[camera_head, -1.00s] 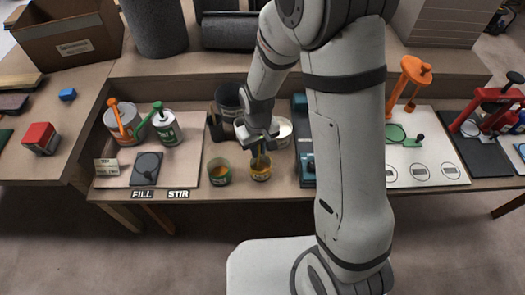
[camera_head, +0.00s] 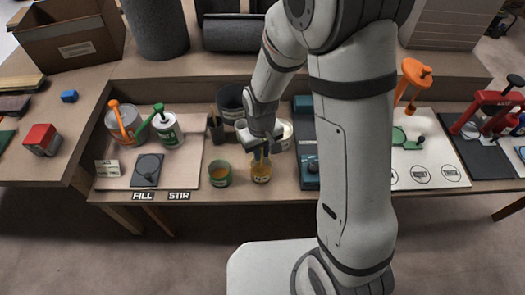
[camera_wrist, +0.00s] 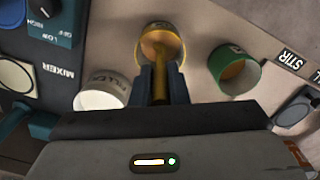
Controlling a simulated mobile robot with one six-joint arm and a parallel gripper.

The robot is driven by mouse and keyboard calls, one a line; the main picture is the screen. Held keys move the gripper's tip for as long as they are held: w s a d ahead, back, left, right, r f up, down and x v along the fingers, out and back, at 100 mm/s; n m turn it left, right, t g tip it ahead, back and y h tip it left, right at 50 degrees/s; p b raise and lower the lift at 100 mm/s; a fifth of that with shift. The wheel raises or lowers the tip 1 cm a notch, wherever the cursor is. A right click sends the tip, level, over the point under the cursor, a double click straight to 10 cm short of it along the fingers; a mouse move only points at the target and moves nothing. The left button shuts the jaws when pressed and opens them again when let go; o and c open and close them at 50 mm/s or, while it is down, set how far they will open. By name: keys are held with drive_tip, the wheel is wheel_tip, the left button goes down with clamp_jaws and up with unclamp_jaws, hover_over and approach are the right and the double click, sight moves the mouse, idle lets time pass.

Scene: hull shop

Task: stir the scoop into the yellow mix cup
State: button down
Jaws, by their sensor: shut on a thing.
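The yellow mix cup (camera_head: 261,175) stands upright near the front edge of the workbench, with yellow-orange stuff inside. In the wrist view the cup (camera_wrist: 149,28) is just beyond my fingertips. My gripper (camera_head: 262,151) is above the cup, shut on a thin yellow-brown stick (camera_wrist: 160,78). The stick's far end reaches into the cup's mouth. Its tip is hidden in the contents, and I cannot make out a separate scoop of powder.
A green cup (camera_head: 219,176) with orange contents stands close to the left. A white filler cup (camera_wrist: 102,90) and a blue-grey mixer (camera_head: 309,172) are to the right in the head view. A dark pot (camera_head: 231,100) is behind. FILL and STIR labels (camera_head: 179,196) mark the front edge.

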drive_tip(key=shift+r+p, duration=2.05)
drive_tip(key=shift+r, duration=1.05)
drive_tip(key=shift+r+p, duration=1.9)
drive_tip(key=shift+r, duration=0.7)
drive_tip(key=shift+f, duration=0.15)
